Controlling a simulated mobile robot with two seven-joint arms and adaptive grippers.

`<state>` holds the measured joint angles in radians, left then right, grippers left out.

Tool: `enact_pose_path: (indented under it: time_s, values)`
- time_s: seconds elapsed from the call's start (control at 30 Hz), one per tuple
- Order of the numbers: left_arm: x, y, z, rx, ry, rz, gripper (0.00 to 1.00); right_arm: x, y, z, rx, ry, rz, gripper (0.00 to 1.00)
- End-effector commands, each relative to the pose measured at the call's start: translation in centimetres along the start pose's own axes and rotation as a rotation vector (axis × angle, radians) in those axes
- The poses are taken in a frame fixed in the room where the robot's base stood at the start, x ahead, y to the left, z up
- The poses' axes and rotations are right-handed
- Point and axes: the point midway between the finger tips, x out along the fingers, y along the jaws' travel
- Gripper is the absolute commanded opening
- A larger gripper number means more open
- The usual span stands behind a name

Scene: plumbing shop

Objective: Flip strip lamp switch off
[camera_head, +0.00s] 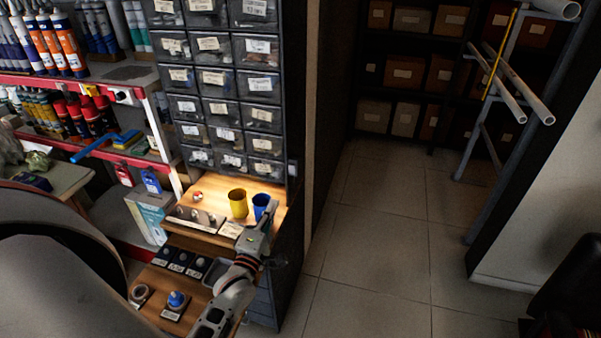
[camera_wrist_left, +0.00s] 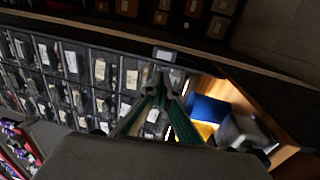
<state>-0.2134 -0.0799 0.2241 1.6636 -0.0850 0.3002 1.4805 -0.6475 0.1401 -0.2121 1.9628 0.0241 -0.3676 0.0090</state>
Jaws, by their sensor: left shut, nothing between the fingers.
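A small pale box that looks like the switch (camera_head: 293,168) sits on the right edge of the drawer cabinet, above the lit wooden shelf. A pale box, probably the same switch, shows in the left wrist view (camera_wrist_left: 165,55), just beyond the fingertips. My left gripper (camera_head: 269,208) is shut and empty, below the switch and in front of the shelf's right side. Its closed fingers also show in the left wrist view (camera_wrist_left: 160,88). I cannot tell if they touch anything. The lamp itself is hidden; the shelf is brightly lit. My right gripper is not in view.
A yellow cup (camera_head: 238,203) and a blue cup (camera_head: 261,204) stand on the wooden shelf (camera_head: 212,187), close to my left gripper. The drawer cabinet (camera_head: 225,78) rises above. Tubes and cans fill the red-edged shelves at left. The tiled floor (camera_head: 385,235) at right is clear.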

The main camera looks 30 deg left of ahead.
Motion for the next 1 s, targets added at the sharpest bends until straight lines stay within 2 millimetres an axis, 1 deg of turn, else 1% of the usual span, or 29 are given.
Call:
enact_pose_path:
  time_s: [0.23,0.37,0.47,0.8,1.0]
  values:
    - [0.0,0.0,0.0,0.002,-0.001,-0.001,0.00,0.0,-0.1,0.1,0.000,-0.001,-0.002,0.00]
    - [0.8,0.0,0.0,0.003,-0.001,0.000,0.00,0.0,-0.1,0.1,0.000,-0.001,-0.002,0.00]
    - [2.1,0.0,0.1,0.004,-0.001,0.000,0.00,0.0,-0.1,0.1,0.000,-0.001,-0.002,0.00]
    - [8.7,0.0,0.1,0.004,-0.001,0.000,0.00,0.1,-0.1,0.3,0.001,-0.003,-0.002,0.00]
    - [11.9,-0.1,0.0,0.005,-0.001,-0.001,0.00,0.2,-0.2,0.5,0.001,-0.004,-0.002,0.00]
